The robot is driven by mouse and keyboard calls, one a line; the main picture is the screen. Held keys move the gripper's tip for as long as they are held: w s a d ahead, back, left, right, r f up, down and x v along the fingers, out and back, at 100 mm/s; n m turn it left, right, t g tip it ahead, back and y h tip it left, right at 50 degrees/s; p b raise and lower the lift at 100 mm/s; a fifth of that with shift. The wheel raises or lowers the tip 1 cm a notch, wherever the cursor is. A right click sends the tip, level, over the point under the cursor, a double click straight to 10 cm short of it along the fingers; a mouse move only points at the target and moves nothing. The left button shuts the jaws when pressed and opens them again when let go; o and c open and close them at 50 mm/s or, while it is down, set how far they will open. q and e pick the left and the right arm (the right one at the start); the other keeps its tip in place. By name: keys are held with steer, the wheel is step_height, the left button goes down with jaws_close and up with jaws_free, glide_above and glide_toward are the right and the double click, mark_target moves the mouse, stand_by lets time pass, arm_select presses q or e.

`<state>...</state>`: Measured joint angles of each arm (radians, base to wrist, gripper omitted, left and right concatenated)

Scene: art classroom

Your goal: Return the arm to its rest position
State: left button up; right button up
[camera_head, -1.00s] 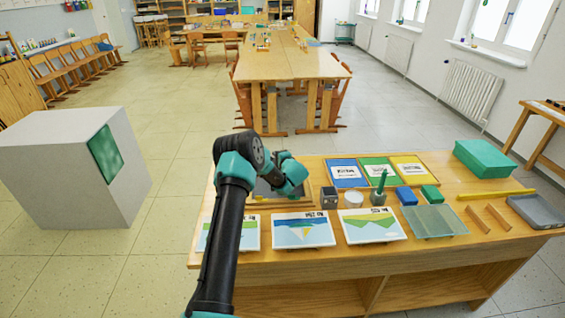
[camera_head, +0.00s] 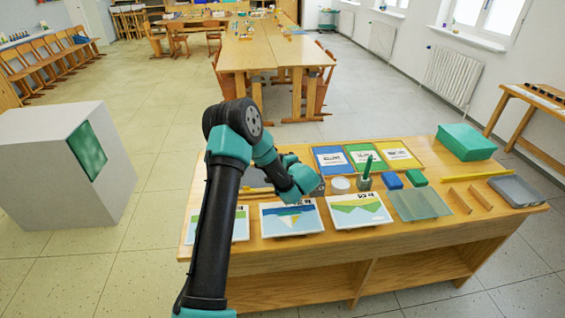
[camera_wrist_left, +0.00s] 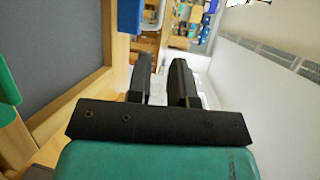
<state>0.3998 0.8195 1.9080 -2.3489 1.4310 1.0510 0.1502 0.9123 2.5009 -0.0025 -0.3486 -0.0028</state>
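My left arm (camera_head: 215,215) comes up from the bottom of the head view and bends over the left part of the wooden table (camera_head: 400,240). Its wrist and gripper hang over the table near a dark grey tray and a small grey block; the wrist hides most of the fingers there. In the left wrist view the two black fingers of my left gripper (camera_wrist_left: 161,75) stand apart with a gap between them. Nothing is held between them. My right gripper shows in neither view.
Three picture cards (camera_head: 290,218) lie along the table's front. Blue, green and yellow panels (camera_head: 365,157), a pen holder (camera_head: 363,183), a green box (camera_head: 466,142) and a grey tray (camera_head: 517,190) stand further right. A large grey cube (camera_head: 50,170) stands left; floor between is clear.

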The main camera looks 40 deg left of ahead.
arm_select(q)
steer(key=shift+v, duration=0.8)
steer(key=shift+a, duration=0.1)
